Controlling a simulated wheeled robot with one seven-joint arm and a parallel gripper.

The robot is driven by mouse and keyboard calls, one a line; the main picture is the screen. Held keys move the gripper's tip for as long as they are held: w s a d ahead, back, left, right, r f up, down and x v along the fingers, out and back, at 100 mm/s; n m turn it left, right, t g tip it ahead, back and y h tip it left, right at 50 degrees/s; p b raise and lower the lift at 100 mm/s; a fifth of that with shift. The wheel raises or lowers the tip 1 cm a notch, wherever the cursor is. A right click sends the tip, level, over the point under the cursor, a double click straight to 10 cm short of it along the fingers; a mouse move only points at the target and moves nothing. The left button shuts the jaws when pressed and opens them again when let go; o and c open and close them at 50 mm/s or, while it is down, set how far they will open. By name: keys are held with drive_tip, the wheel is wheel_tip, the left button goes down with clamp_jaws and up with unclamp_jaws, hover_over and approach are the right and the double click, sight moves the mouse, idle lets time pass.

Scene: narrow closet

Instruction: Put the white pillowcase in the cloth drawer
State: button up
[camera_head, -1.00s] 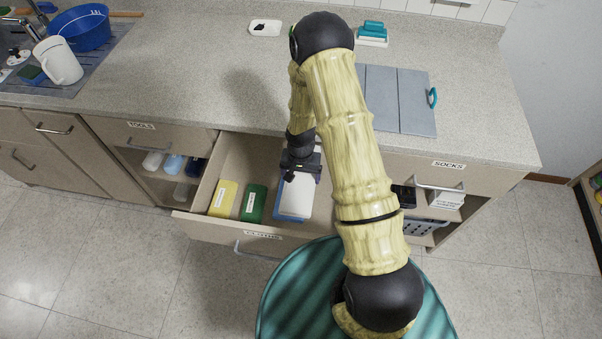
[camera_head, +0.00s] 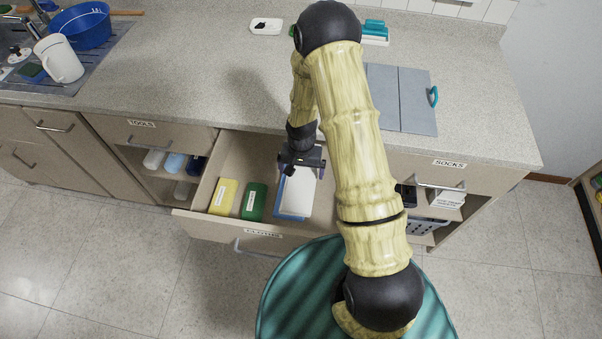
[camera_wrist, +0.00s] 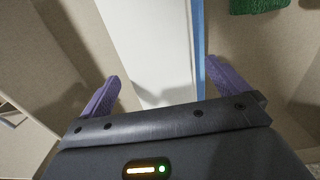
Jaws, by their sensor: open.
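The white pillowcase (camera_head: 297,198) lies flat and folded in the open cloth drawer (camera_head: 222,228), on top of something blue (camera_head: 281,200) that shows along its left and front edges. In the wrist view the white pillowcase (camera_wrist: 150,40) lies below and between my purple fingers, with the blue strip (camera_wrist: 197,40) along its right side. My gripper (camera_head: 302,166) is open and empty above the back part of the pillowcase, and it also shows in the wrist view (camera_wrist: 163,72). My gripper and arm hide part of the drawer's right side.
A yellow cloth (camera_head: 223,197) and a green cloth (camera_head: 255,202) lie left of the pillowcase in the drawer. The counter (camera_head: 200,75) stands behind and above the drawer.

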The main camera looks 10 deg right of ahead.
sight(302, 175)
wheel_tip(302, 175, up, 10)
drive_tip(key=shift+b, duration=0.45)
drive_tip(key=shift+f, duration=0.1)
drive_tip(key=s+d+r+n+t, duration=0.2)
drive_tip(key=s+r+n, duration=0.2)
drive_tip(key=s+r, duration=0.9)
drive_tip(key=shift+s+d+r+t, duration=0.3)
drive_tip(key=shift+s+r, duration=0.05)
drive_tip(key=shift+r, duration=0.55)
